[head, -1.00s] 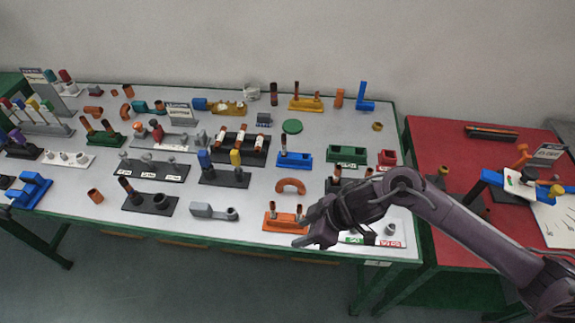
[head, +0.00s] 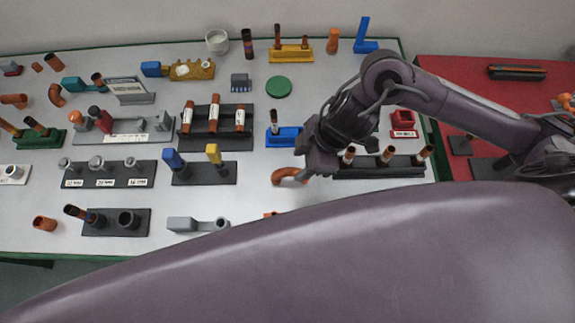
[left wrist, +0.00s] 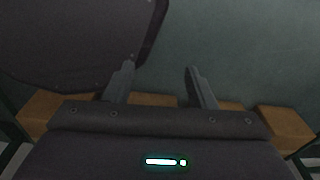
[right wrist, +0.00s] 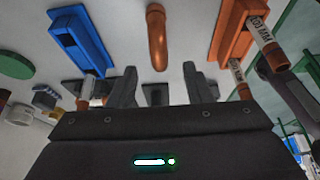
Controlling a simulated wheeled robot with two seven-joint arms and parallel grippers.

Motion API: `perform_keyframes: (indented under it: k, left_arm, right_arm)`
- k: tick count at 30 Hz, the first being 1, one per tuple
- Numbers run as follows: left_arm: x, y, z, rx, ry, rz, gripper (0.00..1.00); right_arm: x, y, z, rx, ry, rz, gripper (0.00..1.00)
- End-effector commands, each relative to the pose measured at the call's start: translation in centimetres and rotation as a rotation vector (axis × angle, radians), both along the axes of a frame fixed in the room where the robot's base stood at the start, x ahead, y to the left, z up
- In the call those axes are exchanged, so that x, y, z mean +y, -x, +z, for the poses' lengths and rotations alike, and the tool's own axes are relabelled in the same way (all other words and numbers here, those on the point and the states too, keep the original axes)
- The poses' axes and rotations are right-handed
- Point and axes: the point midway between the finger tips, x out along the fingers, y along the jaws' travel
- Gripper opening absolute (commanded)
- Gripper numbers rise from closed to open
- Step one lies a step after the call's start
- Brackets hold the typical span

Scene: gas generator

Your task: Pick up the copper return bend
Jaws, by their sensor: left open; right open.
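The copper return bend (head: 287,176) lies on the grey table, partly hidden by my right gripper (head: 308,172) in the head view. In the right wrist view the bend (right wrist: 156,38) appears as a copper tube ahead of the open fingers, lined up with the gap between them. My right gripper (right wrist: 158,82) is open and empty; the bend is beyond its fingertips. My left gripper (left wrist: 160,78) is open and empty in the left wrist view, and is out of the head view.
A blue block (right wrist: 82,38) and an orange block (right wrist: 232,30) flank the bend in the right wrist view. A grey fitting (head: 185,223) lies to the left in the head view. My own arm covers the table's front edge.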

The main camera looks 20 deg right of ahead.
Motion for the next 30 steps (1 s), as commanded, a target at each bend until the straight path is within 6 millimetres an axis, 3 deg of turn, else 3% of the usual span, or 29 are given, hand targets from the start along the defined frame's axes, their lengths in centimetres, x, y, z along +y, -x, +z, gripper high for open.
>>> perform_keyframes:
  k: [13, 23, 30]
  left_arm:
    - [-0.2, -1.0, 0.0, -0.016, 0.002, -0.001, 0.5]
    - [-0.2, -1.4, 0.0, -0.022, 0.004, -0.001, 0.5]
    - [-0.1, -1.0, -0.1, -0.015, 0.002, -0.001, 0.5]
  right_arm:
    - [2.4, -0.9, -5.4, 0.003, -0.001, -0.002, 0.46]
    - [2.6, -1.0, -6.1, -0.001, 0.0, -0.001, 0.46]
    - [2.6, -1.0, -6.1, 0.0, 0.0, -0.001, 0.14]
